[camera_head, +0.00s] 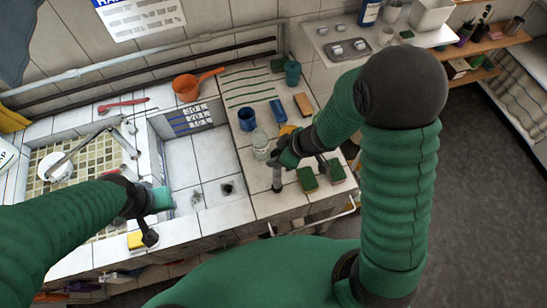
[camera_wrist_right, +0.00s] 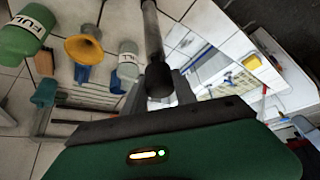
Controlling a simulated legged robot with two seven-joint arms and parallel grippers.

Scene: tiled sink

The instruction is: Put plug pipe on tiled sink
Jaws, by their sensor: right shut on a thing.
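The plug pipe (camera_head: 277,178) is a grey, dark-ended tube, held upright at the front of the tiled counter, right of the sink basin. My right gripper (camera_head: 284,162) is shut on it. In the right wrist view the pipe (camera_wrist_right: 154,45) rises from between the jaws (camera_wrist_right: 158,88). The tiled sink (camera_head: 205,160) is a white-tiled basin with a dark drain hole (camera_head: 227,188) in its floor. My left gripper (camera_head: 150,215) is over the front left edge of this basin; its jaws are not clear.
A clear bottle (camera_head: 260,144), blue cup (camera_head: 246,119) and green sponges (camera_head: 307,180) stand close around my right gripper. An orange ladle (camera_head: 187,86) lies behind the basin. A faucet (camera_head: 120,140) reaches over the left mosaic basin. The white basin's floor is largely clear.

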